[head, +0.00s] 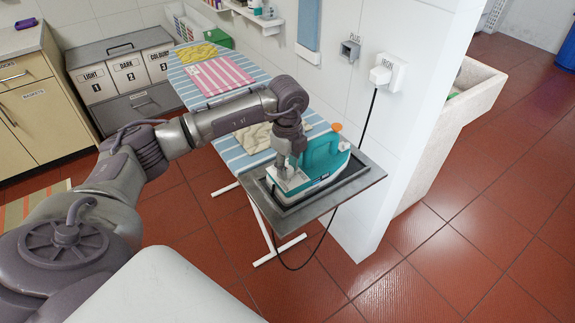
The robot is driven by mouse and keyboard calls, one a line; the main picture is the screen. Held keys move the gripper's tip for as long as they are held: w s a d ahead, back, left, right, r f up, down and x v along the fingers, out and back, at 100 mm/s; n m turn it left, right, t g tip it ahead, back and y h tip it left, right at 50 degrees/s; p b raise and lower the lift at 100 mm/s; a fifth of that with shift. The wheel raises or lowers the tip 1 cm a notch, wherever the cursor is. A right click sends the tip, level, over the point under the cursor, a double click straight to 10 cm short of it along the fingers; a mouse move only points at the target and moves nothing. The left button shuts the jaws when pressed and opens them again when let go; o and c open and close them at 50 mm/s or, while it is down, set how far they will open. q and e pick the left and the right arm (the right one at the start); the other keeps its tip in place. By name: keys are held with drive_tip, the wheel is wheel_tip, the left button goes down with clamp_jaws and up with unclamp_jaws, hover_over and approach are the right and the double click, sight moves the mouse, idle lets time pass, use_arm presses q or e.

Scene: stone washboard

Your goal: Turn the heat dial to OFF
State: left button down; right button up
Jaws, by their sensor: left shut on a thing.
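A teal and white iron (322,157) rests flat on the dark metal iron rest at the end of the ironing board. An orange knob-like part (337,127) shows at its far end. My left gripper (284,171) reaches down onto the near, left end of the iron. Its fingers are shut on a small part there, which looks like the heat dial. The fingers hide most of that part, and no dial marks or OFF label can be read. My right gripper is out of view.
The iron rest (358,182) borders the blue-striped ironing board (233,157), which bears folded pink-striped cloth (218,78). A black cord runs from the wall plug (381,75) past the rest and loops below it. The white wall stands close on the right.

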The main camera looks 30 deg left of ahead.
sight(288, 169)
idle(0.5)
use_arm(q)
drive_tip(key=c, duration=0.8)
unclamp_jaws()
wheel_tip(288, 169, up, 12)
